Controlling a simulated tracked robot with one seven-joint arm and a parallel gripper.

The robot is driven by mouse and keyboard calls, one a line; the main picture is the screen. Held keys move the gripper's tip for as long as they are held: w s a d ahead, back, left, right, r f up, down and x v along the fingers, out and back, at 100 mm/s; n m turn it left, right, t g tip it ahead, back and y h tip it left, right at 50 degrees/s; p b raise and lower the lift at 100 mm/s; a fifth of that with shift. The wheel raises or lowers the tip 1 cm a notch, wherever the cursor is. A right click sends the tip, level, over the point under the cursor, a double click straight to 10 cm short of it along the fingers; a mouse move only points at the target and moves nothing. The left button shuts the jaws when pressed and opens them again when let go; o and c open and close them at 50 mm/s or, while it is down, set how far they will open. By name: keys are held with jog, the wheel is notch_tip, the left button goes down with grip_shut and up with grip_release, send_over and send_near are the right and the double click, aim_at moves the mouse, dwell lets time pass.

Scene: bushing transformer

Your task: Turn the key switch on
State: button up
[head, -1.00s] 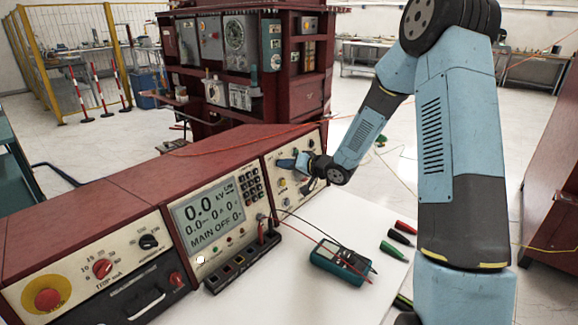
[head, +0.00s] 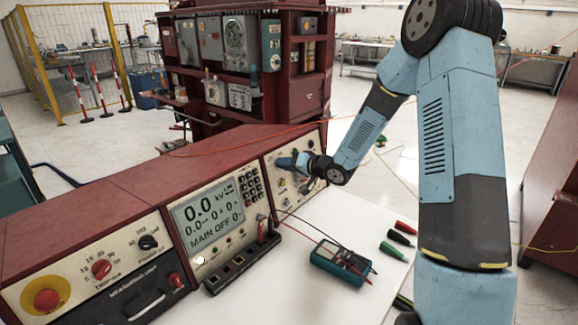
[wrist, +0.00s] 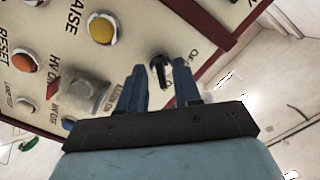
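The key switch (wrist: 160,70) is a black key-like knob on the cream control panel in the wrist view. Part of the lettering beside it is readable. My gripper (wrist: 160,85) points at the panel with its two blue fingers apart, one on each side of the switch in the picture. I cannot tell whether the fingers touch it. In the head view my gripper (head: 290,162) is at the right-hand panel of the red console, and the switch is hidden there.
The panel also bears a yellow button (wrist: 102,29), an orange button (wrist: 25,62) and a clear-covered button (wrist: 85,88) near the left finger. A multimeter (head: 340,262) and several coloured clips (head: 401,238) lie on the white tabletop.

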jog(key=v, duration=1.3)
jog(key=shift+s+d, duration=0.25)
jog(key=shift+d, duration=0.05)
jog(key=shift+r, duration=0.15)
jog(key=s+d+r+h, duration=0.4)
jog(key=d+r+h, duration=0.1)
jog(key=r+h, duration=0.15)
jog(key=s+d+r+h, duration=0.5)
jog(key=r+h, duration=0.1)
jog(key=r, duration=0.1)
jog(key=s+a+r+g, duration=0.1)
jog(key=s+r+g, duration=0.1)
jog(key=s, duration=0.9)
jog(key=s+a+r+g+y, duration=0.1)
jog(key=s+a+r+g, duration=0.1)
jog(key=s, duration=1)
jog(key=shift+s, duration=0.25)
